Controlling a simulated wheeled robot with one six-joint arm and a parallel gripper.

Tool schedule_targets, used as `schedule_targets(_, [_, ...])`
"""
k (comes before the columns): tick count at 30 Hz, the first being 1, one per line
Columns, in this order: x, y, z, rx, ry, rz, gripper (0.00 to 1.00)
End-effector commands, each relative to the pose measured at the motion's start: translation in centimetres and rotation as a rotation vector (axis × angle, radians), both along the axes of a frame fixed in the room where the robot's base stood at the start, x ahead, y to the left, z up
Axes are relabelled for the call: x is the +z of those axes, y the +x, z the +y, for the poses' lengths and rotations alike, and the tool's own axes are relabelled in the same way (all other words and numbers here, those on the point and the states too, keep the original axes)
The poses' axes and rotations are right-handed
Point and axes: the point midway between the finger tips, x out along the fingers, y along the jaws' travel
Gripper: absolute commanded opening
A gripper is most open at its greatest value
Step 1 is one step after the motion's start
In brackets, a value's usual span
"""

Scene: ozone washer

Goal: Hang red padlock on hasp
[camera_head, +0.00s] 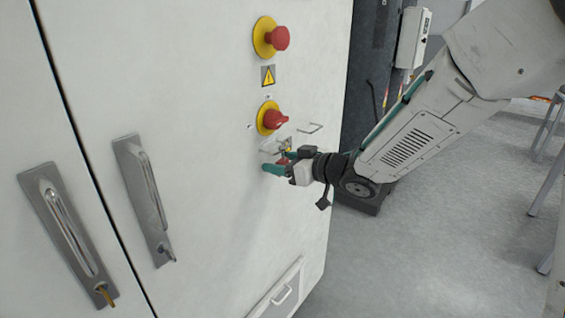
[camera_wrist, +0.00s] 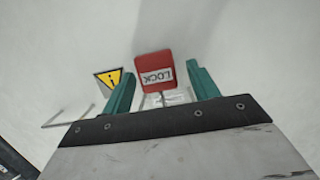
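The red padlock (camera_wrist: 155,68), with a white LOCK label upside down, is between my two green fingers in the wrist view. In the head view it is a small red patch (camera_head: 283,161). My gripper (camera_head: 277,163) is close to the white cabinet front. In the wrist view my gripper (camera_wrist: 160,76) has its fingers apart, with a clear gap to the right of the padlock and a thin one to its left. The metal hasp (camera_head: 274,146) is below the red rotary switch (camera_head: 272,118). I cannot tell whether the shackle is through the hasp.
A red emergency button (camera_head: 277,38) and a yellow warning label (camera_head: 268,75) are above on the cabinet (camera_head: 210,110). A thin handle (camera_head: 310,128) sticks out beside the hasp. Two door latches (camera_head: 145,195) are at left. Open floor (camera_head: 420,240) lies to the right.

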Motion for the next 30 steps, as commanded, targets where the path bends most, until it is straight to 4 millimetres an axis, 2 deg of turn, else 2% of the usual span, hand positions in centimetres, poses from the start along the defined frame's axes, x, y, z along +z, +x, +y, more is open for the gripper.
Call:
schedule_targets(5, [0.1,-0.2,-0.4,-0.001,0.000,0.000,0.60])
schedule_targets(15, [1.2,-3.4,-4.5,-0.003,0.000,-0.002,0.60])
schedule_targets(21, [1.4,-4.5,-6.0,-0.003,-0.015,-0.006,0.60])
schedule_targets(23, [0.8,-4.3,-6.6,-0.024,-0.052,-0.001,0.60])
schedule_targets(26, [-1.3,-3.3,-8.5,-0.117,-0.157,0.037,0.60])
schedule_targets(29, [-3.8,-2.6,-12.0,-0.268,-0.307,0.115,0.60])
schedule_targets(30, [-4.4,-2.7,-13.8,-0.335,-0.370,0.152,0.60])
